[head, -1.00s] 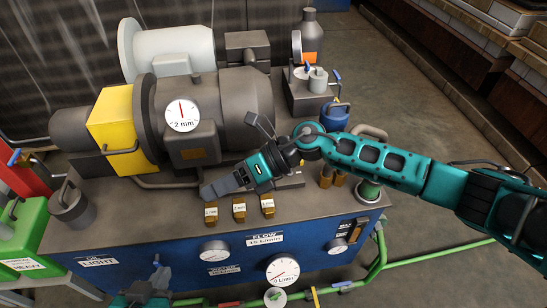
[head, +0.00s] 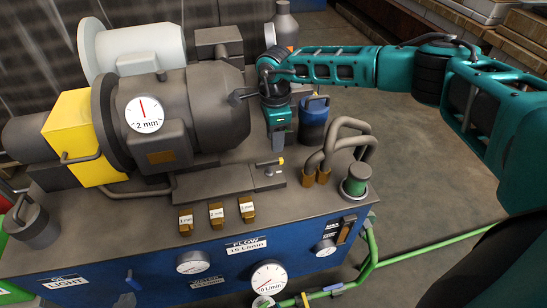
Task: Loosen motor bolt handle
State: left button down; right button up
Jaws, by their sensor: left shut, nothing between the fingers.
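The grey motor (head: 215,100) lies on its base plate on the blue-sided bench. A small bolt with a bar handle (head: 268,164) and a yellow tip stands at the right end of this plate. My right gripper (head: 279,142) points down just behind and above the bolt handle, seemingly apart from it. Its fingertips are small and foreshortened, so their opening cannot be made out. My left gripper is not visible.
A round dial (head: 144,114) marked 2 mm is on the motor. Several brass blocks (head: 216,216) sit at the bench's front. Bent pipes (head: 350,128), a green-capped fitting (head: 354,187) and a blue canister (head: 314,122) stand to the right.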

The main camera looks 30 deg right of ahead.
aim_at(274, 160)
notch_tip(274, 160, down, 7)
jog(key=shift+f+b, duration=0.1)
jog(key=shift+b, duration=0.65)
jog(key=shift+c, duration=0.4)
grip_shut()
